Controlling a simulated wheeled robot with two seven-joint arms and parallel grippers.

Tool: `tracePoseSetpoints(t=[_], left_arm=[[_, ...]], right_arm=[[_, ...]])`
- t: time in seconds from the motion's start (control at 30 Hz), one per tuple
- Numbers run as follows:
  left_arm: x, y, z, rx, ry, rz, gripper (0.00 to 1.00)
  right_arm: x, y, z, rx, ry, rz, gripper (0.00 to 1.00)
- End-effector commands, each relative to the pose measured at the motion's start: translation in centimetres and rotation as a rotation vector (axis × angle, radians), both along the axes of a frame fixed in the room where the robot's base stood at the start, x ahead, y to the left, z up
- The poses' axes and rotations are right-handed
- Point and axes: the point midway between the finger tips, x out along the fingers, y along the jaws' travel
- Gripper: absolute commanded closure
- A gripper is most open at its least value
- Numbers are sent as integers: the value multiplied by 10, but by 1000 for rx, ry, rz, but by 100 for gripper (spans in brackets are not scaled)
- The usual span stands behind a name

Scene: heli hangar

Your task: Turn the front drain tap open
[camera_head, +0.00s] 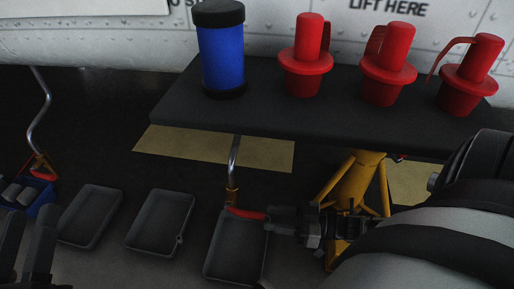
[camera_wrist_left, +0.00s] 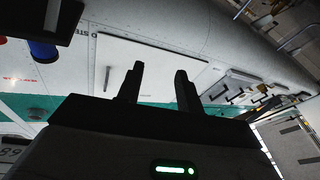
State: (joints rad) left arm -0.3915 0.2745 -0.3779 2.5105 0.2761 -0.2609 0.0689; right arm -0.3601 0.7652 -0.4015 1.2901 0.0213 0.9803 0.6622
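A drain pipe (camera_head: 234,160) comes down below the dark shelf to a brass tap (camera_head: 232,196) with a red lever (camera_head: 247,213). The lever points right, over a grey tray. My right gripper (camera_head: 272,217) is at the lever's free end, fingertips touching or almost touching it; its finger gap is hidden. A second pipe (camera_head: 41,115) at the left ends in another tap (camera_head: 40,163) with red parts. My left gripper (camera_head: 28,218) is at the lower left corner, apart from both taps. In the left wrist view its fingers (camera_wrist_left: 158,82) stand apart with nothing between them.
The dark shelf (camera_head: 290,125) overhangs the tap, carrying a blue cylinder (camera_head: 222,60) and three red plugs (camera_head: 305,60). Grey trays (camera_head: 160,225) lie below. A yellow stand (camera_head: 350,190) is behind my right gripper. A blue bin (camera_head: 40,203) is at the left.

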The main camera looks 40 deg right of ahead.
Motion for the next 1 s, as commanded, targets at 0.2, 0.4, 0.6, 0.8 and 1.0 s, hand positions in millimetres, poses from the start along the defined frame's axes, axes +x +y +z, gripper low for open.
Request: tracePoseSetpoints(t=[0.2,0.4,0.6,0.8,1.0], left_arm=[[1,1,7,24,-80,10,64],[1,1,13,29,-122,16,64],[2,0,17,30,-136,13,64],[2,0,17,30,-135,12,64],[1,0,14,32,-133,12,64]], right_arm=[[28,24,-1,1,-2,1,60],[37,32,0,-1,-1,0,60],[38,33,0,-1,1,-1,60],[38,32,0,-1,1,-1,93],[38,32,-2,3,-3,-1,100]])
